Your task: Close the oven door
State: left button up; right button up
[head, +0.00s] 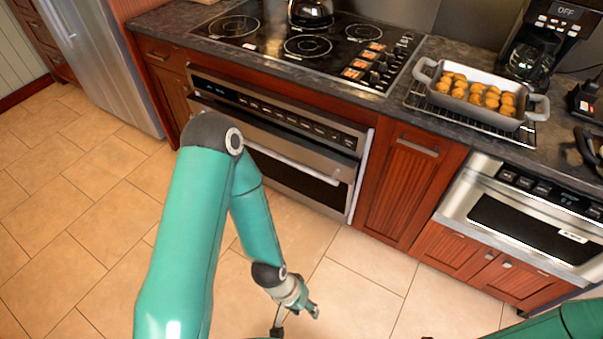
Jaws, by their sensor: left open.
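The oven (275,110) is built into the wooden cabinets under the black cooktop. Its control panel runs along the top, with the oven door (305,186) below, which has a dark window and a long metal handle (300,168). The door stands upright and looks shut or nearly so; I cannot tell if a small gap is left. My left arm covers its left part. My left gripper (297,317) is open and empty, low over the tiled floor in front of the oven and apart from the door. My right gripper is not in view; only part of that arm shows at the bottom right.
A microwave drawer (530,222) sits in the cabinets at the right. On the counter are a grey baking dish (505,120) of round golden food on a wire rack and a coffee maker (545,40). A kettle (311,11) stands on the cooktop. The floor at left is clear.

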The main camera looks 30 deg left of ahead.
aim_at(330, 194)
jog(key=u, duration=0.1)
jog(key=i, duration=1)
jog(key=z, duration=0.05)
